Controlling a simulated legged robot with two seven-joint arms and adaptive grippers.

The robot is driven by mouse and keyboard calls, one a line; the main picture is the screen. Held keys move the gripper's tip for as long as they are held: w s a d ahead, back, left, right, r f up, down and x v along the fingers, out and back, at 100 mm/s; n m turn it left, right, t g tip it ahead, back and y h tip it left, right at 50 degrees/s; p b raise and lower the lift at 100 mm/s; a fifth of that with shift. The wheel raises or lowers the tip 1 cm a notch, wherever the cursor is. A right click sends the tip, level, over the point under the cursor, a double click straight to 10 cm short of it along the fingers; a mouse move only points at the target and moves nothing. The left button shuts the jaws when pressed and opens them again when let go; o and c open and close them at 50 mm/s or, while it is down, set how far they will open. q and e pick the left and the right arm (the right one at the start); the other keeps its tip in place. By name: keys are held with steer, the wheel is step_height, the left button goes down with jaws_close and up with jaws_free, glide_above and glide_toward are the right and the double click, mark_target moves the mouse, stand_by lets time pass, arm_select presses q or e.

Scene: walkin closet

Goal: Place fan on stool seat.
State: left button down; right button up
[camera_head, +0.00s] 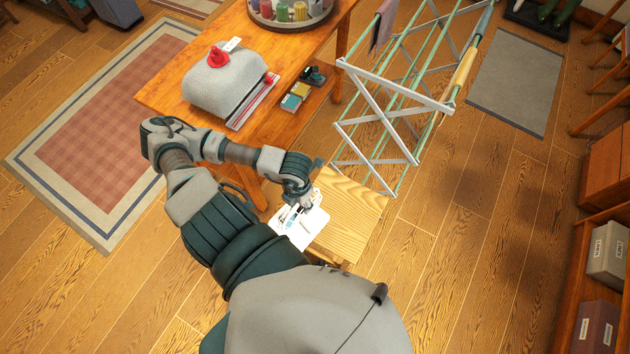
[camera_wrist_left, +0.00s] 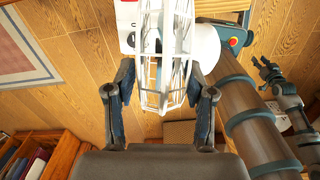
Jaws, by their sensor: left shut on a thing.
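The white fan (camera_wrist_left: 178,40) has a wire cage and fills the space between the fingers of my left gripper (camera_wrist_left: 160,92) in the left wrist view. My left gripper (camera_head: 303,190) is shut on it. In the head view the white fan (camera_head: 300,230) shows below the gripper, over the left part of the light wooden stool seat (camera_head: 355,205). I cannot tell whether its base touches the seat. My right gripper (camera_wrist_left: 271,74) shows small at the right of the left wrist view, apart from the fan, with its fingers spread.
A wooden table (camera_head: 165,88) stands behind, carrying a grey cloth-covered object (camera_head: 222,82) and small boxes (camera_head: 296,96). A drying rack (camera_head: 400,100) stands close behind the stool. Shelves (camera_head: 575,270) line the right edge. The floor between stool and shelves is clear.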

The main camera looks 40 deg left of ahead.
arm_select(q)
steer(key=w+d+f, duration=0.2)
steer(key=w+d, duration=0.1)
steer(key=w, duration=0.4)
steer(key=w+d+f+p, duration=0.1)
steer(key=w+d+f, duration=0.2)
steer(key=w, duration=0.4)
steer(key=shift+w+d+p, duration=0.15)
steer(key=shift+w+p, duration=0.15)
steer(key=shift+c, duration=2)
jaws_free()
steer(key=shift+s, duration=0.1)
steer(key=shift+r, duration=0.1)
step_height(320, 180, up, 12)
